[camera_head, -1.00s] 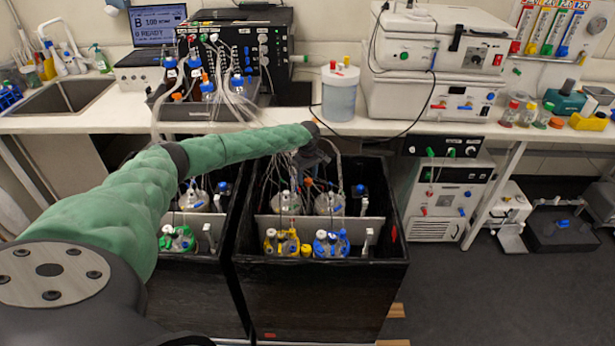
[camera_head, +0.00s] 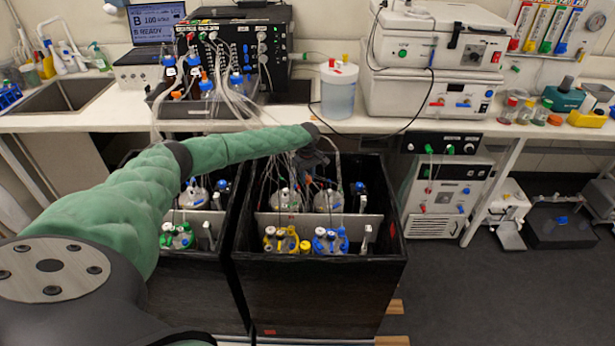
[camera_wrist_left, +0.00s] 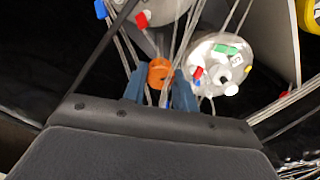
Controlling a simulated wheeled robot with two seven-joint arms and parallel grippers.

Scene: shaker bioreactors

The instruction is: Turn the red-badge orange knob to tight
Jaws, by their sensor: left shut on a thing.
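The orange knob (camera_wrist_left: 159,73) shows in the left wrist view between the two blue fingers of my left gripper (camera_wrist_left: 161,88). The fingers are shut on it from both sides. A red badge (camera_wrist_left: 142,19) shows on the vessel just above it in that view. In the head view my left gripper (camera_head: 312,168) hangs over the back of the right black bin (camera_head: 318,268), and the knob there is mostly hidden among tubes. My right gripper is not in view.
A silver-lidded vessel (camera_wrist_left: 218,62) with coloured ports stands close to the right finger. Many thin tubes run around the gripper. A white divider (camera_head: 345,228) crosses the bin, with yellow-capped (camera_head: 281,240) and blue-capped (camera_head: 330,240) vessels in front of it.

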